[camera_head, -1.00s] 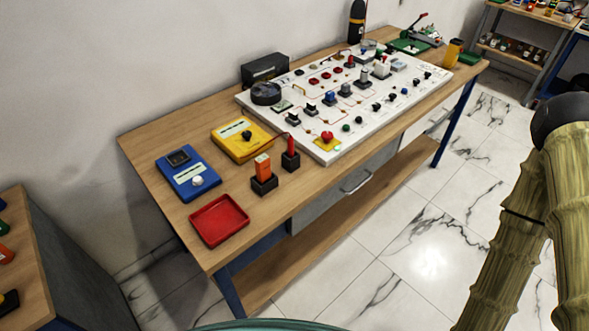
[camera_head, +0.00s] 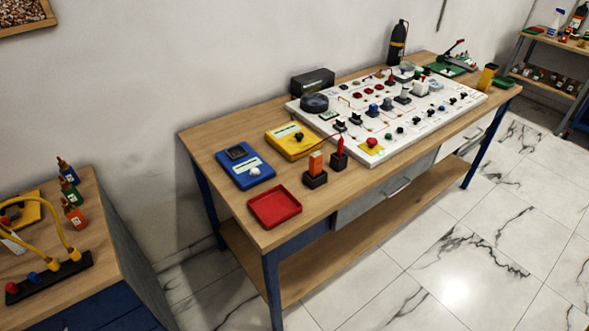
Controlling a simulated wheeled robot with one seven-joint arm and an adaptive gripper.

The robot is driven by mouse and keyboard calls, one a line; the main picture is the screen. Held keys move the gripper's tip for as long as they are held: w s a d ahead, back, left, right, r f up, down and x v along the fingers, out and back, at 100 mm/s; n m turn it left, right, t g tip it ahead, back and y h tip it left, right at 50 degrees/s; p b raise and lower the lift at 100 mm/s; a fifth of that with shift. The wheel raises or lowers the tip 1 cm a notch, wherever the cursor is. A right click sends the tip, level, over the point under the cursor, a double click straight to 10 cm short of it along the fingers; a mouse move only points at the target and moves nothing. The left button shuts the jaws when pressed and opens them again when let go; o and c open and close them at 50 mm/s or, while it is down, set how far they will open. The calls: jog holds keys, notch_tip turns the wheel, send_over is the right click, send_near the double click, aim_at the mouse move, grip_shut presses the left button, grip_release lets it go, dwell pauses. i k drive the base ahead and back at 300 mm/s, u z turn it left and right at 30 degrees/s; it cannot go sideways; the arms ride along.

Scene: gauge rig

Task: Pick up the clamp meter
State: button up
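I cannot pick out the clamp meter for certain at this size. An orange upright device (camera_head: 316,162) stands in a black holder (camera_head: 315,181) near the front of the wooden workbench (camera_head: 225,201), and it may be the clamp meter. A slim red tool (camera_head: 340,146) stands in a second black holder (camera_head: 339,162) just to its right. A blue meter (camera_head: 244,168) and a yellow meter (camera_head: 292,141) lie flat to the left and behind. My gripper is not in view.
A red tray (camera_head: 274,207) sits at the bench's near left corner. A white gauge panel (camera_head: 411,133) covers the bench's right part. A side table (camera_head: 97,217) with a yellow-cabled rack (camera_head: 48,279) and small bottles stands at left. Marble floor (camera_head: 405,265) in front is clear.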

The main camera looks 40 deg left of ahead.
aim_at(315, 158)
jog(key=k, duration=0.6)
jog(key=u, duration=1.3)
jog(key=i, duration=0.25)
jog(key=u, duration=0.05)
